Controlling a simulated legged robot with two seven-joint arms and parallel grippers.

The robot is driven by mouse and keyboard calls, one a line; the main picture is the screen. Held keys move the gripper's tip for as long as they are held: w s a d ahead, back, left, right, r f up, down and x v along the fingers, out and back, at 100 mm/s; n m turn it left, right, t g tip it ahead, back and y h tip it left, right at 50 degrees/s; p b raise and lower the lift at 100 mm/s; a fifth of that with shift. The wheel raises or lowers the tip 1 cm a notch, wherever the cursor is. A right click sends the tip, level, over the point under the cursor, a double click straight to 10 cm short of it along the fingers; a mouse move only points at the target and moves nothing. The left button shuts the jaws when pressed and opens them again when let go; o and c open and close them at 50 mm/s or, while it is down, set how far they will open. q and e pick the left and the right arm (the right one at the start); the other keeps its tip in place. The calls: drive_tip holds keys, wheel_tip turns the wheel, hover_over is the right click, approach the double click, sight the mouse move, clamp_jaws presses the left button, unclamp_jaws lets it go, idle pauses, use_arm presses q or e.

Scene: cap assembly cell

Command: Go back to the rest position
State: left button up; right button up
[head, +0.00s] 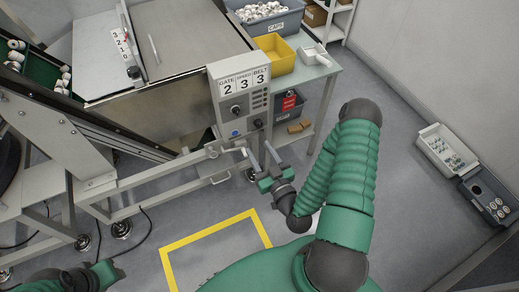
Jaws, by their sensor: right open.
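My right gripper (259,159) is open and empty. Its two thin fingers point up toward the crank handle (232,150) below the control panel (239,97). In this view the fingers overlap the area just right of the handle; I cannot tell whether they touch it. The panel shows GATE 2, SPEED 3 and BELT 3.
A side table (322,70) at the back right holds a grey CAPS bin (282,27), a yellow bin (276,58) and a white scoop (318,53). Yellow tape (205,232) marks open floor below the machine frame.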

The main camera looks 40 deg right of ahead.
drive_tip(key=w+a+f+n+g+y+p, duration=0.1)
drive_tip(key=w+a+n+g+y+p, duration=0.25)
drive_tip(key=a+n+g+y, duration=0.35)
drive_tip(key=s+a+r+m+g+h+p, duration=0.1)
drive_tip(key=s+a+r+m+g+p, duration=0.1)
drive_tip(key=s+r+g, duration=0.2)
drive_tip(key=s+a+r+m+g+h+p, duration=0.1)
drive_tip(key=s+a+r+m+g+p, duration=0.1)
drive_tip(key=s+r, duration=0.5)
drive_tip(key=shift+a+r+g+h, duration=0.3)
drive_tip(key=shift+a+r+g, duration=0.4)
drive_tip(key=shift+g, duration=0.2)
drive_tip(key=shift+a, duration=0.25)
drive_tip(key=shift+d, duration=0.1)
